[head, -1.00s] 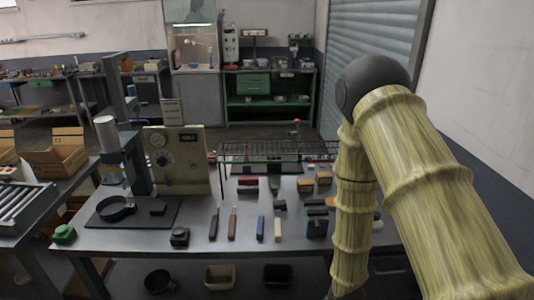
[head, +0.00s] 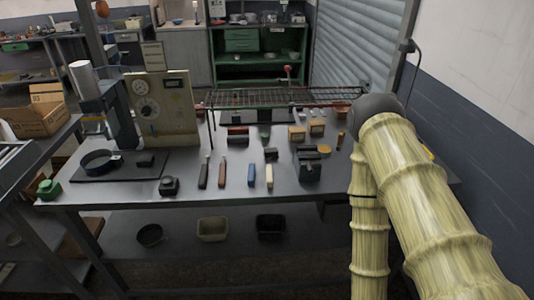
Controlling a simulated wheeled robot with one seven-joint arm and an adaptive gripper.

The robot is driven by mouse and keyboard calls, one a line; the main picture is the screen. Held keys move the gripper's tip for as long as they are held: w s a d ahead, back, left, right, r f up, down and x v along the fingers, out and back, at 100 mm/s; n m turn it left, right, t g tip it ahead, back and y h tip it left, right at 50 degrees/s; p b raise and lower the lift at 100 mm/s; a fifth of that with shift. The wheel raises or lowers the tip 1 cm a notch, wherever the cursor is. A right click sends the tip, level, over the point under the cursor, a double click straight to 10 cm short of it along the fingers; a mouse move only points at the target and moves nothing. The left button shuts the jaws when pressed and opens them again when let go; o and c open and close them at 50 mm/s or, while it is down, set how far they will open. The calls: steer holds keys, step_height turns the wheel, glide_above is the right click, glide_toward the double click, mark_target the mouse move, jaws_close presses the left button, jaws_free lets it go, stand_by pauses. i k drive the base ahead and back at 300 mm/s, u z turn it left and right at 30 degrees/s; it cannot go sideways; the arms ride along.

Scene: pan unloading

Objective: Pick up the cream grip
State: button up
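The cream grip (head: 269,176) is a slim pale bar lying on the grey workbench (head: 110,192), close to its front edge. It is the rightmost of a row of similar bars. A blue grip (head: 251,174) lies just left of it. A brown grip (head: 222,172) and a dark grip (head: 204,172) lie further left. My arm comes down the right side of the head view, apart from the cream grip. My gripper is not visible, so its state does not show.
Right of the cream grip stands a dark block-like fixture (head: 308,164). Behind are a wire rack (head: 285,97) and small brown boxes (head: 297,133). A black pan (head: 99,162) is at left. Bins (head: 212,229) sit on the lower shelf. Bare bench lies before the grips.

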mark_target(269, 175)
steer(key=u, duration=3.65)
steer(key=k, duration=2.1)
steer(key=z, duration=1.9)
steer(key=i, duration=0.55)
steer(key=u, duration=0.2)
